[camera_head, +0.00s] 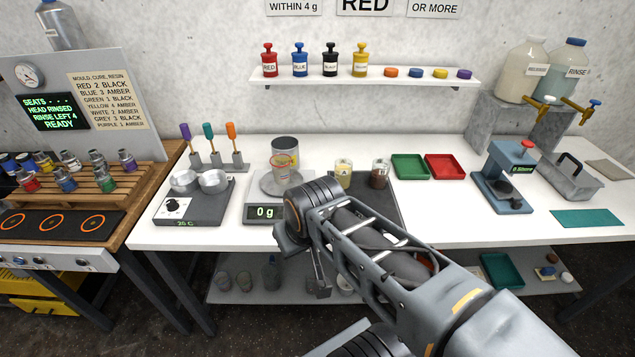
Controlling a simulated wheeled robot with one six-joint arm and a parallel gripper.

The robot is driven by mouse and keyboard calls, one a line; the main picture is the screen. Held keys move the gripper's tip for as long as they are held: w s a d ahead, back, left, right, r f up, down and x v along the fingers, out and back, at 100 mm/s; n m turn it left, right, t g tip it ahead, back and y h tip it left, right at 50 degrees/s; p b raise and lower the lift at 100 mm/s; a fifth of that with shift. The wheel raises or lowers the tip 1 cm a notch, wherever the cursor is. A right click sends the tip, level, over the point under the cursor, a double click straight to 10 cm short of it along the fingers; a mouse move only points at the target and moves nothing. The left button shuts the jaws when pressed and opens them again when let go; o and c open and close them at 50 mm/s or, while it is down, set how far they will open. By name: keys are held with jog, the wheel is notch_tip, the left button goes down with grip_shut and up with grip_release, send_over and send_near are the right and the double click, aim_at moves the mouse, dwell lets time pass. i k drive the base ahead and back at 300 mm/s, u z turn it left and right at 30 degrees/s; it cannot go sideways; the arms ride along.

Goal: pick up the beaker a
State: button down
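Beaker a (342,175) is a small clear cup with a letter A label and pale yellowish contents. It stands upright on the dark mat on the white bench, beside a similar cup with dark brown contents (379,176). My gripper (319,288) hangs below the dark round wrist joint in front of the bench, nearer the camera and left of beaker a. It is apart from the beaker. Only part of its fingers shows against the lower shelf, so its opening is unclear. No held object shows.
A scale (262,214) reading 0 g carries a tall clear container (285,155), left of beaker a. A hotplate (187,209) with two pans stands further left. Green (409,166) and red trays (445,166) and a blue press (505,182) lie right. My arm covers the bench's front middle.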

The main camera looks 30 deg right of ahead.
aim_at(343, 165)
jog(key=u, duration=2.75)
jog(key=k, duration=1.75)
jog(key=z, duration=0.9)
jog(key=i, duration=0.45)
jog(key=u, duration=0.2)
